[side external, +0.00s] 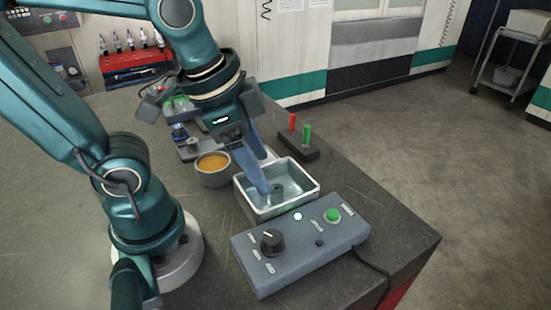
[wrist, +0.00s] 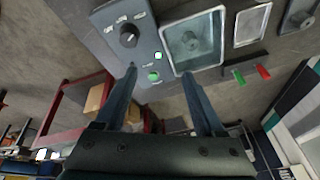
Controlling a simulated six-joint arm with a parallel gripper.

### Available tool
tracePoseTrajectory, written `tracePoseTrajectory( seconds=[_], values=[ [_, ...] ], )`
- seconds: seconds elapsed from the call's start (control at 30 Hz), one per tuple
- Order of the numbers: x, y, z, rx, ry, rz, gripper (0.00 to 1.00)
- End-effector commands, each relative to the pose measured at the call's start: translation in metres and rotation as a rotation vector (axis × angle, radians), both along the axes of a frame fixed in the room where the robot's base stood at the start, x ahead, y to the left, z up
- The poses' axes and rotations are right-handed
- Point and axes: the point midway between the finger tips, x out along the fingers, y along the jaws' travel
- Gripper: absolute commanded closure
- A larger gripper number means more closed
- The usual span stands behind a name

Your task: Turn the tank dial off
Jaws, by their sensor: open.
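The tank dial is a round black knob (side external: 272,241) with a white pointer mark, on the grey control box (side external: 330,250). Several small labels stand around it, too small to read. The dial also shows in the wrist view (wrist: 128,36), upper left. A white light (side external: 298,216) glows on the box, beside a green button (side external: 332,215). The metal tank (side external: 311,190) stands behind the box, with clear liquid and a grey round piece in it. My gripper (side external: 266,190) is open and empty, its fingers pointing down over the tank, apart from the dial.
A metal cup of orange liquid (side external: 213,170) stands left of the tank. A dark block with a red post (side external: 292,122) and a green post (side external: 307,135) is behind it. A cable leaves the box's right side near the table edge.

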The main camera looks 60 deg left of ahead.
Motion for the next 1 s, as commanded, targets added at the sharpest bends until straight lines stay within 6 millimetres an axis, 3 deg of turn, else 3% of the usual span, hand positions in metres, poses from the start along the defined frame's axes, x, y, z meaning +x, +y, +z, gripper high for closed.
tracePoseTrajectory(
  seconds=[0.1,0.3,0.5,1.0],
  values=[
    [0.004,-0.015,-0.013,0.047,0.111,-0.189,0.29],
    [0.003,-0.037,-0.037,0.096,0.263,-0.408,0.29],
    [-0.003,-0.046,-0.051,0.112,0.335,-0.463,0.29],
    [-0.004,-0.046,-0.098,0.112,0.340,-0.466,0.29]
  ],
)
